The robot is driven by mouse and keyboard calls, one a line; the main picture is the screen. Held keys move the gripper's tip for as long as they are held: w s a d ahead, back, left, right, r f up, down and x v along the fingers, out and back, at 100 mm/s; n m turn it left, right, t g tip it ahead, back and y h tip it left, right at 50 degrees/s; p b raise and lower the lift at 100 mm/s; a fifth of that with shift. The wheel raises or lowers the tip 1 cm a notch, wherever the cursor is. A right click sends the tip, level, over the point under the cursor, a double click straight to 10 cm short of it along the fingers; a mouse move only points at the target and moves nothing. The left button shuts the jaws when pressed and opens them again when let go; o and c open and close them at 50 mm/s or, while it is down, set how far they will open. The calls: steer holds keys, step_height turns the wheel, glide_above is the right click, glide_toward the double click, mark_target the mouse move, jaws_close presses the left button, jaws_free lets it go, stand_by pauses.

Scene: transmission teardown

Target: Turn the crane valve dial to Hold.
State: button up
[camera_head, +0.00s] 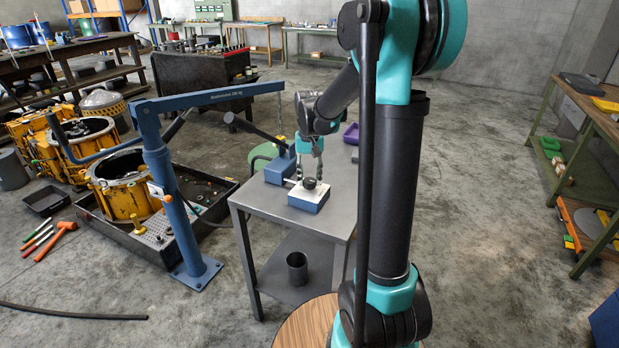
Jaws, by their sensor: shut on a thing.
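The crane valve is a blue box with a pale top plate (296,194) on a grey metal table. A small dark round dial (309,184) sits in the middle of the plate. My gripper (309,178) points down from above, with one finger on each side of the dial, and is shut on it. The dial's markings and pointer are too small to read, so its setting cannot be told.
A blue box with a black lever (279,168) stands beside the valve. The grey table (338,205) has bare surface in front.

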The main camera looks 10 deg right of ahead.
steer(key=shift+n, duration=0.3)
steer(key=n, duration=0.3)
steer(key=shift+n, duration=0.3)
steer(key=n, duration=0.4)
steer(key=shift+n, duration=0.3)
steer(key=n, duration=0.4)
steer(key=shift+n, duration=2.5)
steer(key=o, duration=1.1)
steer(key=shift+o, duration=0.2)
